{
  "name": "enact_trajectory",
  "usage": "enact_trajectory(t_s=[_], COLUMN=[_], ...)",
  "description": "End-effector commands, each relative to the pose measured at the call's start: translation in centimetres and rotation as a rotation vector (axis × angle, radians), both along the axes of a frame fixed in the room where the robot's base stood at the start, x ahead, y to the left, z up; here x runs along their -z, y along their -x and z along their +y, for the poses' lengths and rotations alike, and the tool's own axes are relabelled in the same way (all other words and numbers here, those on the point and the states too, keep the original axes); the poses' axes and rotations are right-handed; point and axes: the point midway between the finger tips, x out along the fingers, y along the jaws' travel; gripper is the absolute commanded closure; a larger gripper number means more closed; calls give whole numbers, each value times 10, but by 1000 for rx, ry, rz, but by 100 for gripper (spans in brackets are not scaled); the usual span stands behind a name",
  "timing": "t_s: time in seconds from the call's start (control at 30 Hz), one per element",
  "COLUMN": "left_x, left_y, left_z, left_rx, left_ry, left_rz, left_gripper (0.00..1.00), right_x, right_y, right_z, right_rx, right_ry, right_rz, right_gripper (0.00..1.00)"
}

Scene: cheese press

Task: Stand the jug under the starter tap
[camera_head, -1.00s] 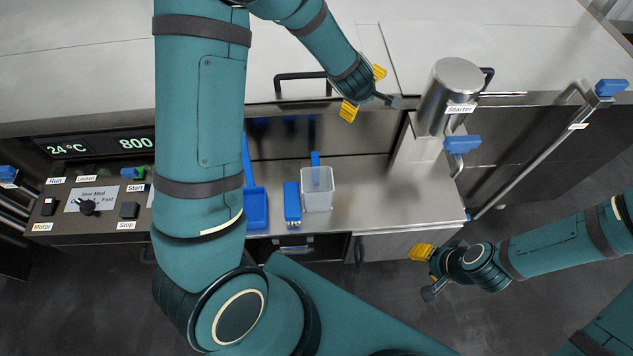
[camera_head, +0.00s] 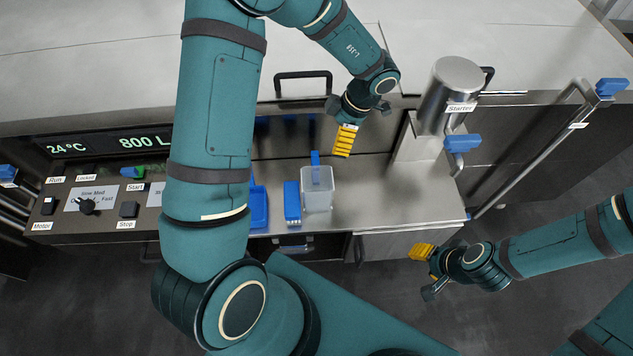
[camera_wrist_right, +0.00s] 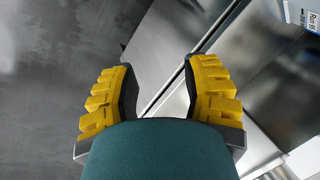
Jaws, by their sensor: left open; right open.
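The jug (camera_head: 317,192), a clear pale container with a blue part at its back, stands upright on the steel counter. The starter vessel (camera_head: 455,85) is a steel cylinder labelled Starter, right of the jug. Its tap has a blue lever (camera_head: 463,143); the outlet is hard to make out. My left gripper (camera_head: 344,141) is open and empty, behind and slightly right of the jug, apart from it. My right gripper (camera_head: 425,272) is open and empty in front of the counter's right end; its spread yellow fingers show in the right wrist view (camera_wrist_right: 160,92).
A blue block-like item (camera_head: 292,203) stands just left of the jug, with a blue scoop (camera_head: 258,206) further left, partly behind my left arm. The control panel (camera_head: 90,205) is at the left. The steel counter (camera_head: 390,202) is clear right of the jug.

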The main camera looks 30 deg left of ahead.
Motion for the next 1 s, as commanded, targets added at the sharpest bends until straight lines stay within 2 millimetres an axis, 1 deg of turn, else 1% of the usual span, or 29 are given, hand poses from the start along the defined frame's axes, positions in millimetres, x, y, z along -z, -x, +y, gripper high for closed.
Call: enact_trajectory(t_s=[0.03, 0.1, 0.3, 0.4, 0.67, 0.9, 1.0], left_x=[11, 24, 57, 66, 79, 112, 121], left_y=[2, 5, 12, 14, 15, 18, 20], left_z=[3, 8, 18, 22, 26, 34, 37], left_rx=[-1, -1, 1, 0, 1, 0, 1], left_ry=[-1, -1, -1, -2, -2, -2, -2], left_rz=[3, 3, 0, -1, -2, -1, -2], left_gripper=[0, 0, 0, 0, 0, 0, 0], right_x=[4, 8, 18, 20, 24, 38, 41], right_y=[1, 2, 5, 6, 8, 11, 10], right_z=[0, 0, 1, 1, 1, 2, 2], right_rx=[-2, -4, -9, -11, -13, -19, -19], right_ry=[0, -1, -2, -3, -4, -5, -5], right_rz=[2, 5, 11, 14, 17, 24, 22], right_gripper=[53, 53, 53, 53, 53, 53, 53])
